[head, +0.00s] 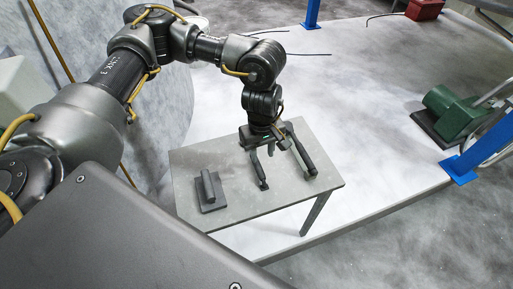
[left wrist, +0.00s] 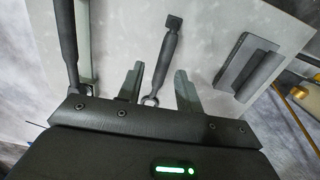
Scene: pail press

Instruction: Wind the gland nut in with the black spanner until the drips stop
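My left gripper (head: 263,150) is over the grey table and points down. In the left wrist view its two fingers stand apart, open, with a dark spanner (left wrist: 168,55) between them. I cannot tell which is the black one. I see no gland nut or drips.
A dark block on a flat plate (head: 209,192) sits on the left part of the table (head: 225,160). A green machine (head: 452,112), a blue post (head: 480,145) and a red box (head: 425,9) stand to the right. The table's front right is clear.

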